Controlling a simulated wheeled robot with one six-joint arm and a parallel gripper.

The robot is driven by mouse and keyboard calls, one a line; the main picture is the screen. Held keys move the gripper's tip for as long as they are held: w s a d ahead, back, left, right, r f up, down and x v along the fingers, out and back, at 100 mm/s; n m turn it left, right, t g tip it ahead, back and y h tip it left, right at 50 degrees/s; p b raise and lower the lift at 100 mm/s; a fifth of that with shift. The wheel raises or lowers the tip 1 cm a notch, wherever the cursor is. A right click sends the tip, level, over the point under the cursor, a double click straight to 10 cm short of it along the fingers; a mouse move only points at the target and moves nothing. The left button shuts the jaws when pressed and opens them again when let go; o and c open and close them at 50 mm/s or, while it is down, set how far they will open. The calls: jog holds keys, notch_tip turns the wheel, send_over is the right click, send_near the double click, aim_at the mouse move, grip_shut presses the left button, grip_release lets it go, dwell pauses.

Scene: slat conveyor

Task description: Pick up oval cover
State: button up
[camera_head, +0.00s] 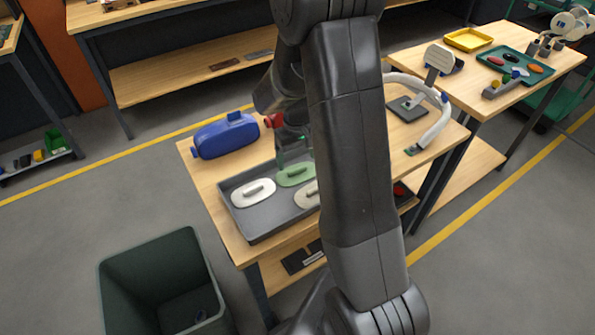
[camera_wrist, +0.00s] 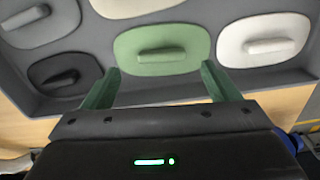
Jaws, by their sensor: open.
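Several oval covers with raised bar handles lie in a grey tray (camera_head: 262,232). A green cover (camera_head: 296,174) and a white cover (camera_head: 253,192) show in the head view, with a beige cover (camera_head: 308,195) partly hidden by my arm. Contact cannot be told.
A blue case (camera_head: 225,137) stands behind the tray on the wooden table (camera_head: 196,165). A dark bin (camera_head: 150,262) is on the floor at front left. A curved pale hose (camera_head: 436,128) and a stand (camera_head: 407,108) are at right.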

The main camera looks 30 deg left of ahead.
aim_at(296, 168)
jog(key=shift+s+a+f, duration=0.1)
jog(key=shift+f, duration=1.6)
jog(key=shift+c, duration=0.2)
jog(key=c, duration=1)
